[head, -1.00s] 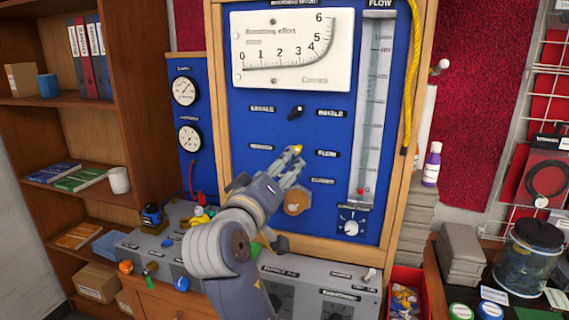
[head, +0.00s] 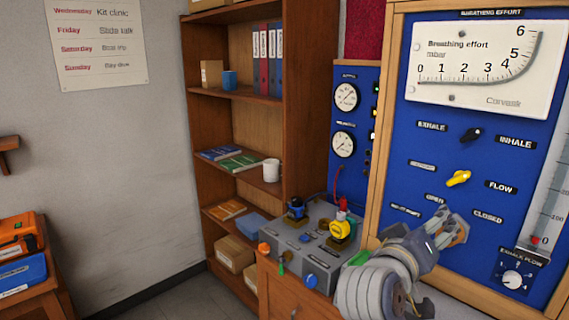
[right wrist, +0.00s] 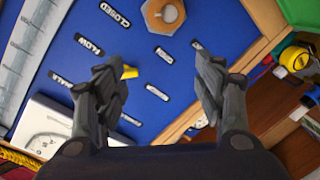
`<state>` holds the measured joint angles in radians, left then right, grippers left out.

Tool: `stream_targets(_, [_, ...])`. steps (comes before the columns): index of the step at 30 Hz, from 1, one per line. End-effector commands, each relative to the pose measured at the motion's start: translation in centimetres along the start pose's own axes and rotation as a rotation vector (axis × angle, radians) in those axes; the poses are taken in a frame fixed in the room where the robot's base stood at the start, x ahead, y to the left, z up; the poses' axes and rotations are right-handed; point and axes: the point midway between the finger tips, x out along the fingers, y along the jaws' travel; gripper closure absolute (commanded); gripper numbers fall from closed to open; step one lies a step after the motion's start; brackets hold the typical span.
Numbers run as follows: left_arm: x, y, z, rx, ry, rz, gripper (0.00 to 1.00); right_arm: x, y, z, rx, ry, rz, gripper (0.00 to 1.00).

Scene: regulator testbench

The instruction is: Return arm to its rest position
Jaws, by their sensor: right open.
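My right arm rises from the bottom of the head view. Its gripper (head: 445,224) is in front of the blue test panel (head: 400,160), low and in front of a brass-coloured hex fitting (head: 459,226). In the right wrist view the gripper (right wrist: 158,82) has its fingers wide apart with nothing between them. A yellow knob (head: 458,178) on the panel is above the gripper and clear of it in the head view. In the right wrist view the yellow knob (right wrist: 130,72) shows beside the left finger. My left gripper is not in view.
A grey bench box (head: 300,257) with a yellow-and-red regulator (head: 342,230) and small coloured knobs stands left of the gripper. A wooden shelf (head: 215,150) with binders and a white mug (head: 271,170) is further left. Open floor (head: 190,295) lies at lower left.

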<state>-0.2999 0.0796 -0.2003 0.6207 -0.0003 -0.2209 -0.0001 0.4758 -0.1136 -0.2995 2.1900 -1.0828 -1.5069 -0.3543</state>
Motion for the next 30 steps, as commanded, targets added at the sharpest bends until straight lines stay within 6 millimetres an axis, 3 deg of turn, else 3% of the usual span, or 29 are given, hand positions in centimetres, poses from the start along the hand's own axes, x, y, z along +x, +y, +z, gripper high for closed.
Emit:
stream_targets(3, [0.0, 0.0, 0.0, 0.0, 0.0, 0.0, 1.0, 0.4, -5.5, 6.0, -0.025, -0.058, -0.165, 0.37])
stream_targets(7, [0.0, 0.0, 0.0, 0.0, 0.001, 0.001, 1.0, -0.8, -10.7, 12.5, -0.033, -0.132, -0.347, 0.37])
stream_targets(13, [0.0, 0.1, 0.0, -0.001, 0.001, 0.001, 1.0, -5.2, -16.5, 22.8, -0.031, -0.28, -0.615, 0.37])
stream_targets(18, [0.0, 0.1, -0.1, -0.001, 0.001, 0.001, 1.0, -10.6, -19.0, 30.2, -0.018, -0.42, -0.809, 0.37])
stream_targets(21, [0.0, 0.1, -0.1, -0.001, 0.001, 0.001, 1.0, -13.5, -19.6, 33.4, -0.01, -0.493, -0.897, 0.37])
stream_targets(29, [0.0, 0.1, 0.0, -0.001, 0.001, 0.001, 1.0, -20.6, -19.5, 39.3, 0.011, -0.667, -1.073, 0.37])
stream_targets(30, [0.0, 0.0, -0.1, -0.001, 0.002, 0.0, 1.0, -20.1, -20.6, 39.7, 0.012, -0.667, -1.072, 0.37])
